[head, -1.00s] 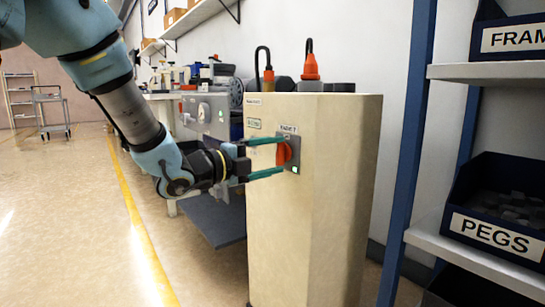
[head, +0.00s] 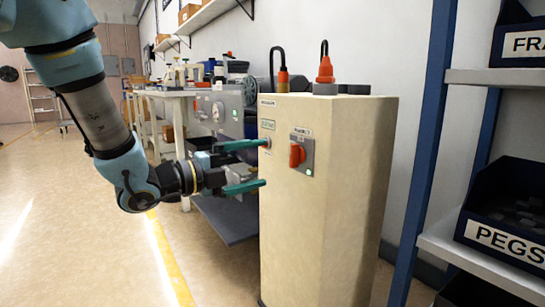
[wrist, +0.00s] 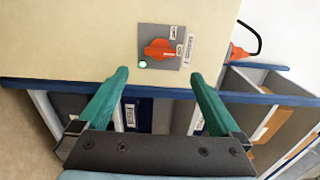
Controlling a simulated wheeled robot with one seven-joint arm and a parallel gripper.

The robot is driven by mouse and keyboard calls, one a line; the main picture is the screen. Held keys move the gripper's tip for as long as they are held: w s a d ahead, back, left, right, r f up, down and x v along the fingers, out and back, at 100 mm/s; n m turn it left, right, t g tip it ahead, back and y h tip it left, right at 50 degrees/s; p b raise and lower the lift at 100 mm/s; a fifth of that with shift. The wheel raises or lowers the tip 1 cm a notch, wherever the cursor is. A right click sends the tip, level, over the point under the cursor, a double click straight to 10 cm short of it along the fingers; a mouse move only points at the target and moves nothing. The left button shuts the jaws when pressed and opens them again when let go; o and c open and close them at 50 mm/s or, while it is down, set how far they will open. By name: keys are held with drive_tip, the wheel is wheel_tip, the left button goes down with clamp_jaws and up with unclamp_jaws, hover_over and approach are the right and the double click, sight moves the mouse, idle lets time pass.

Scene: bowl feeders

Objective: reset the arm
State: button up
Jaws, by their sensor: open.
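My gripper (head: 262,163) is in front of the cream cabinet's left part in the head view, its two green fingers spread wide with nothing between them. The wrist view also shows the open gripper (wrist: 158,76) below the orange rotary switch (wrist: 159,49). In the head view that switch (head: 297,154) sits on a grey plate on the cabinet (head: 330,220), with a lit green lamp below it. The fingers are apart from the switch. Whether a fingertip touches the cabinet, I cannot tell.
A blue-framed shelf (head: 425,140) with a PEGS bin (head: 505,205) is at the right. A workbench (head: 165,93) with equipment stands behind. The floor (head: 70,230) at the left is clear.

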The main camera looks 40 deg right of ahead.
drive_tip(key=shift+w+a, duration=0.1)
drive_tip(key=shift+a, duration=0.95)
